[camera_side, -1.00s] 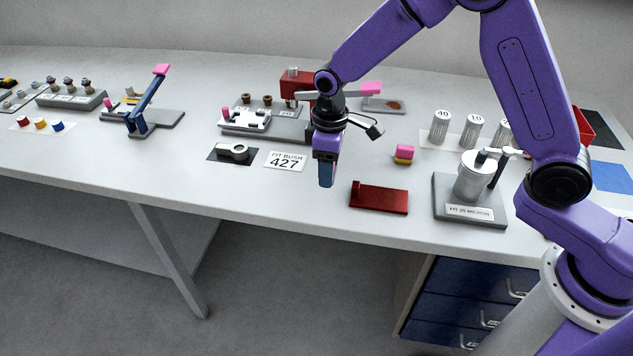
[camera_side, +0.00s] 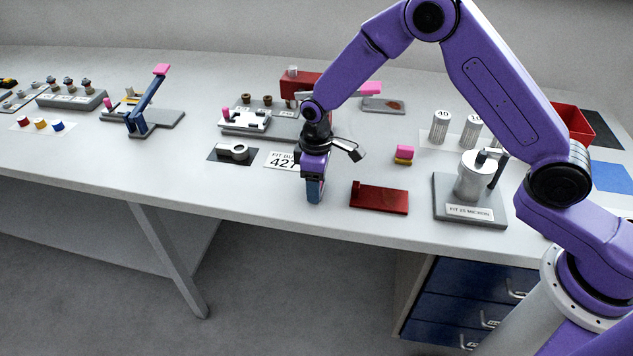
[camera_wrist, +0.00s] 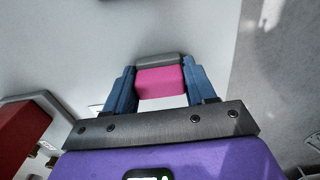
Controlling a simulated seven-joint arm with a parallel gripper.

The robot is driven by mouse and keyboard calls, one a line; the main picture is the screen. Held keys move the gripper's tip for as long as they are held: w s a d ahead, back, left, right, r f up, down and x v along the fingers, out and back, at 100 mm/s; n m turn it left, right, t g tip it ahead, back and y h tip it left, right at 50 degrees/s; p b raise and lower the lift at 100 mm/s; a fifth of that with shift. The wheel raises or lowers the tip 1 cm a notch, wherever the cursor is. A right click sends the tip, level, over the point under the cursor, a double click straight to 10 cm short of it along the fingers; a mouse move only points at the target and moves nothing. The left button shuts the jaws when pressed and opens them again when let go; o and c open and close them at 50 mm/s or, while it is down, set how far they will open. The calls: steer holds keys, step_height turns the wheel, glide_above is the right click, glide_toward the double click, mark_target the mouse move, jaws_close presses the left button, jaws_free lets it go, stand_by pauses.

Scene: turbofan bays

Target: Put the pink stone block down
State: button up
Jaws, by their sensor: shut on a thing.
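My gripper (camera_side: 314,192) is low over the front part of the bench, left of the dark red stand (camera_side: 379,197) and in front of the "FIT BUSH 427" card (camera_side: 282,161). In the wrist view my gripper (camera_wrist: 160,84) is shut on the pink stone block (camera_wrist: 160,83), with a blue finger on each side. A grey strip (camera_wrist: 160,60) runs along the block's far edge. In the side view the fingers hide the block. I cannot tell whether it touches the bench top.
A small pink-and-yellow block (camera_side: 404,155) stands behind the dark red stand. The "FIT 25 MICRON" fixture (camera_side: 468,200) is to the right, and a grey ring part on a dark mat (camera_side: 233,151) to the left. The bench front edge is close; bare bench lies left of my gripper.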

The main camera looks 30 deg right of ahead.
steer(key=shift+f, duration=0.15)
steer(key=o, duration=1.3)
step_height(320, 180, up, 12)
steer(key=shift+r, duration=0.15)
steer(key=shift+s, duration=0.1)
steer(key=s+d+r+n, duration=0.1)
steer(key=s+d, duration=0.4)
steer(key=s, duration=0.6)
steer(key=s+d+r+n, duration=0.1)
steer(key=s+d, duration=0.4)
steer(key=s, duration=0.6)
steer(key=s+d+r+n, duration=0.1)
steer(key=s+d+r, duration=0.2)
steer(key=s, duration=0.8)
steer(key=shift+s+d+r+n, duration=0.1)
steer(key=shift+d+r+n, duration=0.05)
steer(key=shift+d, duration=0.3)
steer(key=shift+s+d+r+n, duration=0.1)
steer(key=shift+d+n, duration=0.05)
steer(key=shift+d, duration=0.3)
